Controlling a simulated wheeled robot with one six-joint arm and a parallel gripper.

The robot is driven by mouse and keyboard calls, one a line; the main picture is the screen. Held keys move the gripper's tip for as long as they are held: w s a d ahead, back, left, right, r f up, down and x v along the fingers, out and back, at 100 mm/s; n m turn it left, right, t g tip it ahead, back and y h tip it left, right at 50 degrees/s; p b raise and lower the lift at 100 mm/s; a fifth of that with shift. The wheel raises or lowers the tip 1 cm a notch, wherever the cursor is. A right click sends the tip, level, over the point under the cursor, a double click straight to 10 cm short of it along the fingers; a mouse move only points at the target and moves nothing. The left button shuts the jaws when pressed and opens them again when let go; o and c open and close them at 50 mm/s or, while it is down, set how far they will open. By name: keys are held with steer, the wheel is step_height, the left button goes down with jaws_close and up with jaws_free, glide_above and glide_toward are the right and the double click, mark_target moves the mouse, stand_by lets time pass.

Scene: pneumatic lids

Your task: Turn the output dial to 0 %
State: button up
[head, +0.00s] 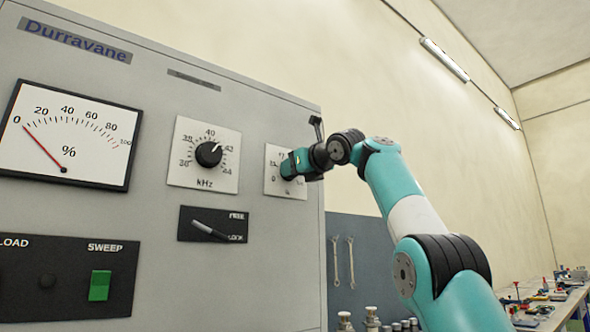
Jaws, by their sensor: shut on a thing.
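The output dial's white plate (272,184) is at the right side of the grey panel, with a % mark low on it. My gripper (287,168) is at this plate, shut on the dial's knob, and hides the knob and its pointer. A 0 shows at the plate's lower left. The large % meter (68,137) at the left has its red needle near 0.
The kHz dial (208,154) is left of my gripper, its pointer near 41 to 42. Below it is a FREE/LOCK lever (209,229). A green SWEEP switch (99,286) is at the lower left. Wrenches (343,261) hang beyond the cabinet's right edge.

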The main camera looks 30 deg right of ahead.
steer(key=shift+f+n, duration=0.15)
steer(key=shift+n, duration=0.35)
steer(key=o, duration=0.9)
steer(key=shift+o, duration=0.2)
steer(key=s+b, duration=0.4)
steer(key=s, duration=1.3)
steer(key=shift+s+d, duration=0.2)
steer(key=shift+d, duration=0.1)
